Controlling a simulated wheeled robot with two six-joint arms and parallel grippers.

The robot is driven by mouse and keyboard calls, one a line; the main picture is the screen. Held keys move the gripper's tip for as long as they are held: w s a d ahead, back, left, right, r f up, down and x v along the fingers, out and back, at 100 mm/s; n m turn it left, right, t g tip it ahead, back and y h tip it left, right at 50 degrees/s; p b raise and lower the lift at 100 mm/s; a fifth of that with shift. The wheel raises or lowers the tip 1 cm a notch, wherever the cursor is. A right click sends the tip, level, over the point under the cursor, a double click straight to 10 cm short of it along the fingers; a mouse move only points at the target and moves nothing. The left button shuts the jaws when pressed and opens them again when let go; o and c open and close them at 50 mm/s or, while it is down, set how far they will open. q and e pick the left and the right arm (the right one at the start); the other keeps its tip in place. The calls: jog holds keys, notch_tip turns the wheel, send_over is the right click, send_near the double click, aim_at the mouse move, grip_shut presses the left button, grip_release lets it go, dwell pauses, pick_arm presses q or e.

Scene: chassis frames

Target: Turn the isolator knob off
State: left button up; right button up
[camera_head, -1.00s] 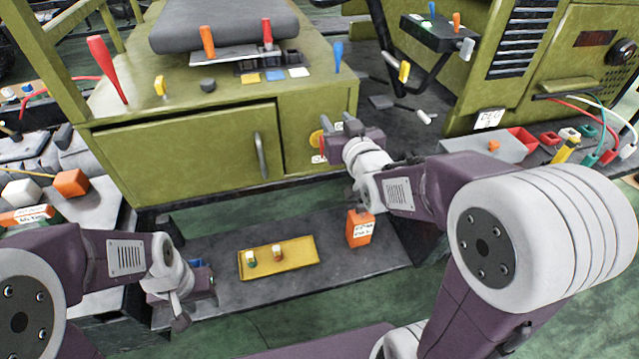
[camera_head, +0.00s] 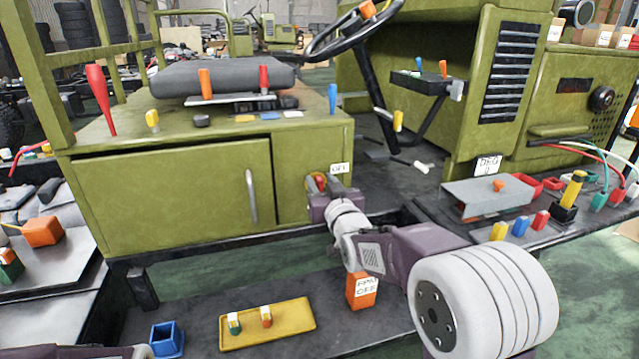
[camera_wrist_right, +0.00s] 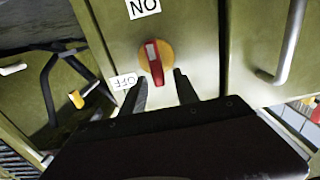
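The isolator knob (camera_wrist_right: 155,68) is a red handle on a round yellow plate (camera_wrist_right: 166,50), on the green cabinet's front. In the right wrist view its white-marked end points toward the upside-down ON label (camera_wrist_right: 143,8). An OFF label (camera_wrist_right: 123,82) sits to the lower left; it also shows in the head view (camera_head: 339,168). In the head view the right gripper (camera_head: 318,188) largely hides the knob. Only part of my left arm shows.
The cabinet door (camera_head: 175,195) has a vertical handle (camera_head: 251,195). Below are a yellow tray (camera_head: 290,328), a blue open box (camera_head: 166,340) and an orange labelled block (camera_head: 362,290). A grey cover (camera_head: 487,196) and coloured blocks lie at right.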

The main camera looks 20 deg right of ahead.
jog(key=shift+w, duration=0.8)
grip_shut()
jog(key=shift+a, duration=0.1)
jog(key=n, duration=0.1)
jog(key=n+b, duration=0.1)
jog(key=n, duration=0.1)
jog(key=shift+a+f, duration=0.2)
jog(key=shift+a, duration=0.1)
jog(key=shift+s+a+f+n+b, duration=0.1)
jog(key=shift+a+f+n+b, duration=0.3)
jog(key=shift+n, duration=2.1)
jog(key=shift+w+a+f+n+b, duration=0.1)
jog(key=shift+a+f+n+b, duration=0.25)
jog(key=shift+n, duration=2.15)
jog(key=shift+s+a+f+n+b, duration=0.1)
jog(key=shift+a+f+n+b, duration=0.3)
jog(key=shift+n, duration=2.1)
jog(key=shift+d+f, duration=0.1)
jog(key=shift+d, duration=0.05)
